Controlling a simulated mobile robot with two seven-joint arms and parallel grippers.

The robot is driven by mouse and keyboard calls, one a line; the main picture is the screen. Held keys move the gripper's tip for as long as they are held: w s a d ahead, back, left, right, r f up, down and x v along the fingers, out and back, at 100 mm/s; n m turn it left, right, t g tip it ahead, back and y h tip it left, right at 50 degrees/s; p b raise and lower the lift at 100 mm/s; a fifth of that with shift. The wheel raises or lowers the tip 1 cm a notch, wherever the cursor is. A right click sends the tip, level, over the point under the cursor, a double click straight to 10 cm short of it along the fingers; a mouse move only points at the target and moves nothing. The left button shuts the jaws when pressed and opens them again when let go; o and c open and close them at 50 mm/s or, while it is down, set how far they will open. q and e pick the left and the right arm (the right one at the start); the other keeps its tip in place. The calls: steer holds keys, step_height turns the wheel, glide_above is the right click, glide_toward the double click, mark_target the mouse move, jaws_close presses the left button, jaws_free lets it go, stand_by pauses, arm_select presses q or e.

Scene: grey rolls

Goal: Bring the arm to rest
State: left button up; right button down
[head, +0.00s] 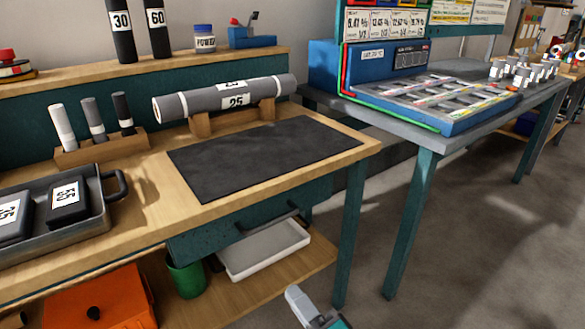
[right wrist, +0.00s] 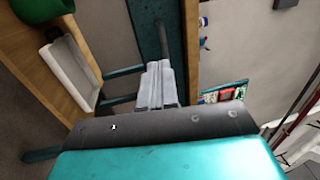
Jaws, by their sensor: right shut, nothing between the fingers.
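My right gripper (head: 302,303) shows at the bottom of the head view, low in front of the workbench and apart from it. In the right wrist view its pale fingers (right wrist: 157,82) are together with nothing between them. My left gripper is not in view. A grey roll marked 25 (head: 225,97) lies across wooden cradle blocks at the back of the bench, behind a dark mat (head: 255,158).
A metal tray (head: 105,205) with dark labelled blocks stands at the left. Several small rolls stand in a wooden rack (head: 100,147). A white bin (head: 265,248) and green cup (head: 186,278) sit on the lower shelf. Open floor (head: 480,230) lies at the right.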

steer(key=s+d+f+n+g+h, duration=0.55)
steer(key=s+d+n+h, duration=0.25)
steer(key=s+d+n, duration=0.4)
arm_select(q)
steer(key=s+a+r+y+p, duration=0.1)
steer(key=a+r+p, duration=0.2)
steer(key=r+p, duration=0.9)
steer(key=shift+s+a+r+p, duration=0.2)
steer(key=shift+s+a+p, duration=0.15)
steer(key=shift+p, duration=2.45)
arm_select(e)
steer(key=s+d+r+n+h, duration=0.1)
steer(key=d+r, duration=0.3)
steer(key=r, duration=0.7)
steer(key=shift+d+r+h, duration=0.2)
steer(key=shift+d+h, duration=0.2)
